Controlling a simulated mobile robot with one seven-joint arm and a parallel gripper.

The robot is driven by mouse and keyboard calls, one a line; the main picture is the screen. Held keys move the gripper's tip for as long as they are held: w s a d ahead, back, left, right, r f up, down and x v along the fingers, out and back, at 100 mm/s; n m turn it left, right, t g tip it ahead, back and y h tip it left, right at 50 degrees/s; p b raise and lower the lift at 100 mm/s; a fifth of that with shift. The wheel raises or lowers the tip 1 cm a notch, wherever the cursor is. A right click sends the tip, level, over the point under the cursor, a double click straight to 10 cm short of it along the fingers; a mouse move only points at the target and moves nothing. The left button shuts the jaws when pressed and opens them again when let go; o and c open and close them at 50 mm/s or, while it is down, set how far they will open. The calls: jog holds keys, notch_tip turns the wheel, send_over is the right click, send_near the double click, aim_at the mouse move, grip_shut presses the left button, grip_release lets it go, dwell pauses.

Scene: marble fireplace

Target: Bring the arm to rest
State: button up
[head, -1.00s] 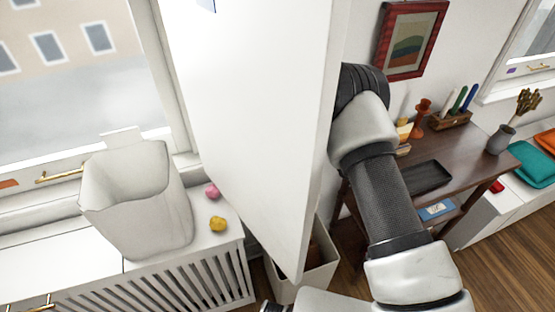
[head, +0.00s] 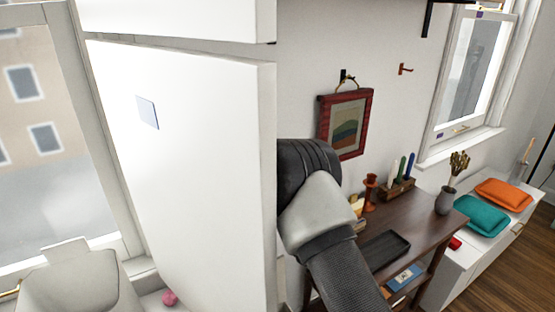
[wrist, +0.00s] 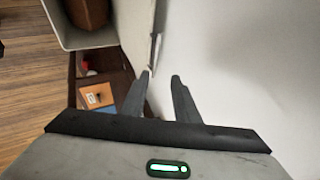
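My arm (head: 320,215) shows in the head view at the lower middle, bent in front of the wall beside the large white panel (head: 190,170). The gripper end is outside the head view. In the wrist view my gripper (wrist: 160,77) has its two dark fingers apart with nothing seen held between them. The white panel fills the right of that view close beyond the fingers, and its edge runs near the fingertips. I cannot tell whether a finger touches it.
A dark wooden desk (head: 420,228) with a black tray (head: 384,250) and a grey vase (head: 445,201) stands right of my arm. A framed picture (head: 345,124) hangs behind. A white bin (head: 70,285) stands by the left window. An open container (wrist: 112,38) shows in the wrist view.

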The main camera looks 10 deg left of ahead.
jog(key=w+d+r+n+t+y+p, duration=0.1)
jog(key=w+d+r+n+y, duration=0.15)
jog(key=r, duration=1.05)
jog(key=w+d+r+n+t+y+p, duration=0.1)
jog(key=r+n+y, duration=0.2)
jog(key=r, duration=1)
jog(key=s+d+r+n, duration=0.3)
jog(key=s+d+r, duration=0.2)
jog(key=r, duration=0.3)
jog(key=s+d+r+n+g+h+p, duration=0.1)
jog(key=s+d+r+h, duration=0.1)
jog(key=s+d, duration=1)
jog(key=s+d+r+n+g+h+p, duration=0.1)
jog(key=s+d+r+n+g+h, duration=0.1)
jog(key=s+d, duration=1.1)
jog(key=s, duration=0.2)
jog(key=shift+s+r+h, duration=0.2)
jog(key=shift+s+h, duration=0.15)
jog(key=shift+s, duration=0.05)
